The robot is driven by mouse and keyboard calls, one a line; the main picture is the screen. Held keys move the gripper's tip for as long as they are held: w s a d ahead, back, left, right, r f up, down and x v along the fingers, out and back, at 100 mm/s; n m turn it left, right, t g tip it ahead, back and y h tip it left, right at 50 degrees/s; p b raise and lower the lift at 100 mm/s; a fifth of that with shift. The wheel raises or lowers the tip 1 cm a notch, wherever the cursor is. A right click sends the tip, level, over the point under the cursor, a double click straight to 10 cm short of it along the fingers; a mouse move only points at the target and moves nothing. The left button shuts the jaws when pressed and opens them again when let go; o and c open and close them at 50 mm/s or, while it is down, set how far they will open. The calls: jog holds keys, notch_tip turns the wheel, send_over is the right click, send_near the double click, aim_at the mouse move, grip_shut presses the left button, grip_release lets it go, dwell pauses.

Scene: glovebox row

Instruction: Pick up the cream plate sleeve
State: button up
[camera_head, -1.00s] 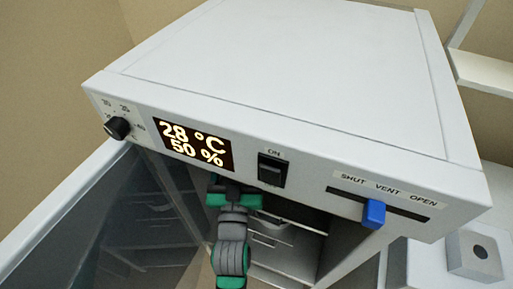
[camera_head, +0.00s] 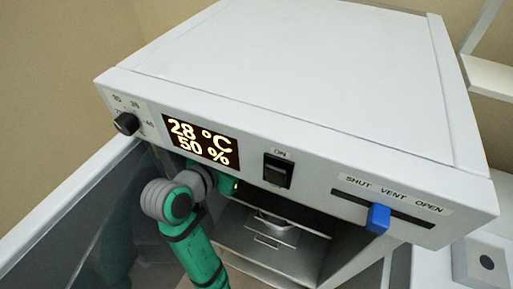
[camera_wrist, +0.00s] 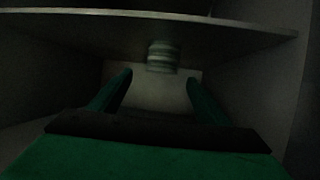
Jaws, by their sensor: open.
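In the wrist view a short, round, banded thing (camera_wrist: 162,56) stands ahead, just under a shelf edge. It may be the cream plate sleeve, but the light is too dim to tell its colour. My gripper (camera_wrist: 159,78) is open and empty, its two green fingers apart. The banded thing is beyond the fingertips, roughly centred between them and apart from them. In the head view my gripper is hidden inside the cabinet (camera_head: 300,80), and no cream sleeve can be made out.
A shelf (camera_wrist: 150,22) runs across above my fingers, with walls close on both sides. The cabinet front carries a display (camera_head: 200,142), a dial (camera_head: 126,124), a black switch (camera_head: 278,170) and a blue slider (camera_head: 377,218). The door (camera_head: 75,215) stands open at left.

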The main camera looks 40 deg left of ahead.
jog(key=x, duration=0.5)
jog(key=shift+f, duration=0.1)
jog(key=shift+f+x, duration=0.15)
jog(key=shift+x, duration=1.2)
jog(key=shift+f+x, duration=0.2)
jog(key=shift+x, duration=1.15)
jog(key=shift+s+a, duration=0.1)
jog(key=shift+s, duration=0.1)
jog(key=shift+r, duration=0.1)
jog(key=c, duration=1.2)
